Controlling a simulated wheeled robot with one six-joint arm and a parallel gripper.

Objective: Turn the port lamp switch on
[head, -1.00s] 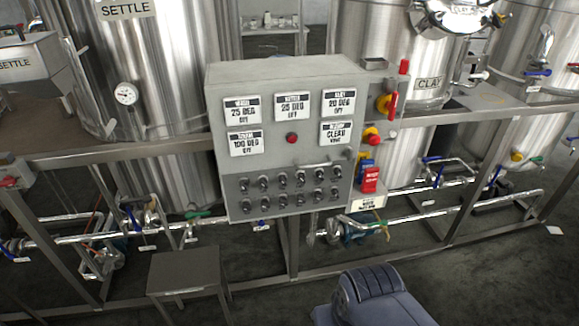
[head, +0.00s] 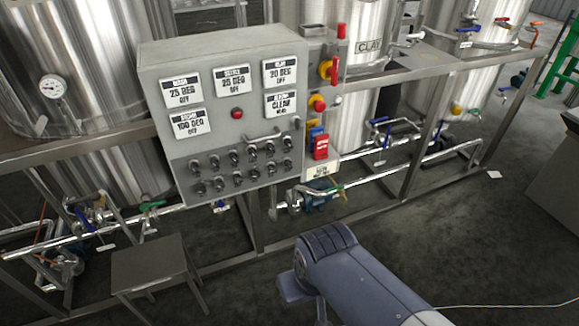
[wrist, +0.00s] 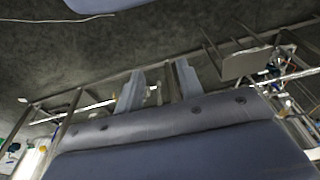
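A grey control box (head: 215,135) stands at the centre left of the head view. Its lower face carries two rows of small dark knob switches (head: 236,168); their labels are too small to read, so I cannot tell which one is the port lamp switch. In the wrist view, the two fingers of my gripper (wrist: 158,82) stand apart with nothing between them. The wrist camera looks at the floor and frame, and the box's face does not show there. In the head view my arm is at the lower right, below and apart from the box; the fingers cannot be made out.
A red-and-yellow switch (head: 327,70) and a red tag (head: 321,146) are right of the box. Steel tanks (head: 75,70) stand behind it. A metal stool (head: 150,262) stands low in front, left of my arm. The floor (head: 480,245) at the right is mostly clear.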

